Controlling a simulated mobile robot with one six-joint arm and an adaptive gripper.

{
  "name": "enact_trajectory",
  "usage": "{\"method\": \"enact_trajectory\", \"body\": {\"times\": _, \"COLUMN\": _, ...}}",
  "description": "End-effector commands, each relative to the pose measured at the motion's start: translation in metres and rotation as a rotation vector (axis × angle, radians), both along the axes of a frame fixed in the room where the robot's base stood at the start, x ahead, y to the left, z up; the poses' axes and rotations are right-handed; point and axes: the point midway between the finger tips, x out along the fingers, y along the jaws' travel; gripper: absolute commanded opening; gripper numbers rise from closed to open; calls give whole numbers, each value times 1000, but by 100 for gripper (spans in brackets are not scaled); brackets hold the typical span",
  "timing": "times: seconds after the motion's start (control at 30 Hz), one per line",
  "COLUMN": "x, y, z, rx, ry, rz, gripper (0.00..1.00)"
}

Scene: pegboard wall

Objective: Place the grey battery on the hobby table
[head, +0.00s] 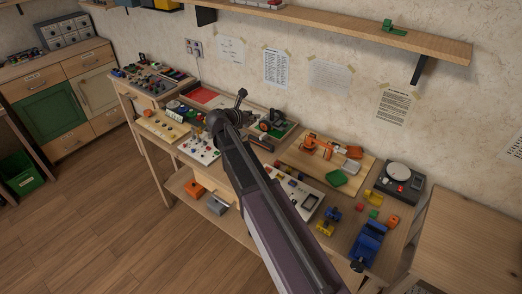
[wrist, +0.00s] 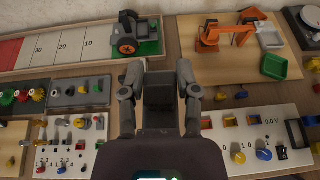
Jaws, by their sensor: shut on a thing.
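In the wrist view, my gripper (wrist: 160,78) is shut on a dark grey block (wrist: 158,95), which looks like the grey battery. The block sits between the two fingers, above the table's middle. In the head view my gripper (head: 228,108) hangs over the same table, and my own arm and gripper hide the battery. A long wooden table (head: 262,156) covered with toys and boards stands along the wall and appears to be the hobby table. Its surface directly under the gripper is partly hidden.
A wheeled toy on a numbered track board (wrist: 126,42) and an orange toy arm (wrist: 232,32) on a wooden board lie behind the gripper. A switch panel (wrist: 258,138) and knob boards lie nearer. A dark scale-like device (head: 399,180) stands at right. Free gaps are narrow.

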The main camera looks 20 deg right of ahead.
Motion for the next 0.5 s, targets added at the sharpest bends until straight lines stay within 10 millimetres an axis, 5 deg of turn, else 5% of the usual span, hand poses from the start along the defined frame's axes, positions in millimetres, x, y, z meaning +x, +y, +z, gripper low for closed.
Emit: {"method": "enact_trajectory", "body": {"times": 0.5, "x": 8, "y": 19, "z": -55, "rx": 0, "ry": -1, "rz": 22, "gripper": 0}}
